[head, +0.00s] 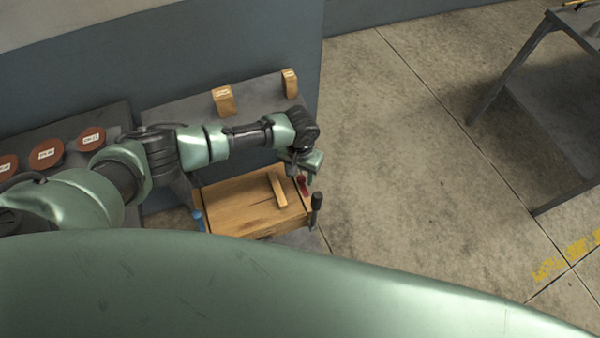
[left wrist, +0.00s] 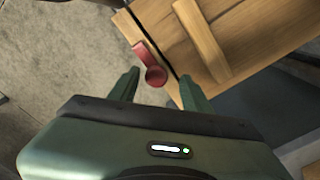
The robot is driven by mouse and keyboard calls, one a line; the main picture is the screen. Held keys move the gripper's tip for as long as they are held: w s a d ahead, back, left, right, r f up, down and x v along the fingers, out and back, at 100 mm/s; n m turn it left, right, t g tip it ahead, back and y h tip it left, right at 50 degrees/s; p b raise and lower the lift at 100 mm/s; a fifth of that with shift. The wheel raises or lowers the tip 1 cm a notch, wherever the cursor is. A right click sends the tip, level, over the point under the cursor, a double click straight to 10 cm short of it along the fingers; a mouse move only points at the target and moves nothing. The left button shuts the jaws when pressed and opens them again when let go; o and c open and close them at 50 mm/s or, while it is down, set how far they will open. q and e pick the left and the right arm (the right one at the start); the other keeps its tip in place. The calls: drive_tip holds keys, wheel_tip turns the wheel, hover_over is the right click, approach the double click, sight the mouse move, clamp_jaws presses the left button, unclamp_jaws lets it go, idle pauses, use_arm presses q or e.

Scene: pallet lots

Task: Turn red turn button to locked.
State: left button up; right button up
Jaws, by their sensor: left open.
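The red turn button (head: 302,184) sits near the right end of a wooden box (head: 240,205), close to a dark seam in the wood. In the left wrist view the red turn button (left wrist: 154,73) shows a round knob and a short arm, beside the dark gap in the wooden box (left wrist: 255,35). My left gripper (head: 310,178) is just over the button. In the left wrist view the left gripper (left wrist: 160,85) is open, with its two green fingers on either side of the round knob and nothing held. I cannot tell if they touch it. My right gripper is not in view.
A wooden bar (head: 278,190) lies on the box top. A black-handled tool (head: 316,203) is at its right corner and a blue item (head: 197,219) at its left. Red-brown round lids (head: 91,137) stand at left. Open floor (head: 400,150) lies to the right.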

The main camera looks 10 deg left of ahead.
use_arm(q)
drive_tip(key=shift+s+d, duration=0.15)
drive_tip(key=shift+d, duration=0.15)
drive_tip(key=shift+a+f, duration=0.1)
clamp_jaws()
drive_tip(key=shift+m, duration=0.4)
drive_tip(key=m, duration=0.3)
drive_tip(key=shift+m+p, duration=0.3)
drive_tip(key=shift+m, duration=0.1)
drive_tip(key=m, duration=0.4)
drive_tip(key=shift+m, duration=0.3)
drive_tip(key=m, duration=0.8)
drive_tip(key=shift+m, duration=0.3)
